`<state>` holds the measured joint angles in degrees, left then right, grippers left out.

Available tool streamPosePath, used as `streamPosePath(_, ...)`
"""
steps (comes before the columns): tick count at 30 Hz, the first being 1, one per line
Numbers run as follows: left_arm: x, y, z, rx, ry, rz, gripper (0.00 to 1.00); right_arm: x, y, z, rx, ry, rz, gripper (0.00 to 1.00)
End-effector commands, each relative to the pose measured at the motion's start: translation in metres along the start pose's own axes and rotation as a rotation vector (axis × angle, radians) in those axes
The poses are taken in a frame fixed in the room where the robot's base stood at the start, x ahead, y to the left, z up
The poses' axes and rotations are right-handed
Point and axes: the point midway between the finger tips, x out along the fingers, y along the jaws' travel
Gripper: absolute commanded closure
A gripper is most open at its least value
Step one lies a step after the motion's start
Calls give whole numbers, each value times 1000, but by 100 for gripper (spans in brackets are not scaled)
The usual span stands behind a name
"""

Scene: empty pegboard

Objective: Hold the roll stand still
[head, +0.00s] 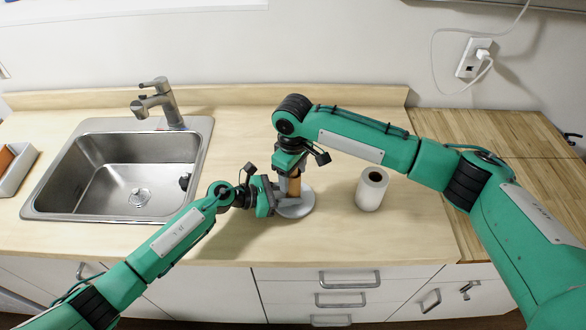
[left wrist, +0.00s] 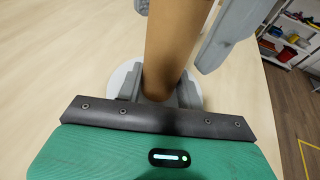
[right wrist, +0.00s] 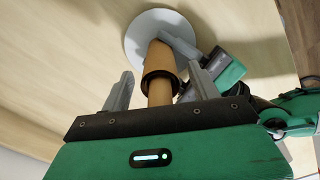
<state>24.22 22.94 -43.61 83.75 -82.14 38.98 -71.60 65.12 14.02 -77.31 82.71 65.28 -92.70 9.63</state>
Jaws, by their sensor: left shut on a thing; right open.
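The roll stand has a round pale grey base (head: 296,208) on the counter and a narrow brown post (right wrist: 160,92). A brown cardboard tube (right wrist: 159,60) sits around the post; it also shows in the left wrist view (left wrist: 176,45). The stand looks upright. My left gripper (head: 279,198) is shut low on the stand, just above the base; its fingers partly hide whether they touch post or tube. My right gripper (right wrist: 163,88) is open above, with its fingers apart on either side of the post and the tube's top end.
A white paper roll (head: 370,189) stands on the counter right of the stand. A steel sink (head: 120,175) with a faucet (head: 160,102) is at the left. Drawers (head: 345,290) lie below the counter's front edge. Bare counter (head: 240,130) lies behind the stand.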

Motion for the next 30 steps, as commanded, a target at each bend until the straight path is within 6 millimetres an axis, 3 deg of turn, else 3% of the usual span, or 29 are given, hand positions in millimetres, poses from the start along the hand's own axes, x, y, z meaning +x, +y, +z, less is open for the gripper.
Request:
streamPosePath(4,0,0,0,0,0,-1,80,0,0,0,0,0,0,38)
streamPosePath(12,0,0,0,0,0,-1,80,0,0,0,0,0,0,85)
streamPosePath(15,0,0,0,0,0,-1,80,0,0,0,-1,0,0,85)
streamPosePath(16,0,0,0,0,0,-1,80,0,0,0,-1,0,0,70)
streamPosePath(20,0,0,0,0,0,-1,80,0,0,0,-1,0,0,96)
streamPosePath(30,0,0,-2,0,2,-1,79,-13,0,-1,-2,1,-1,97)
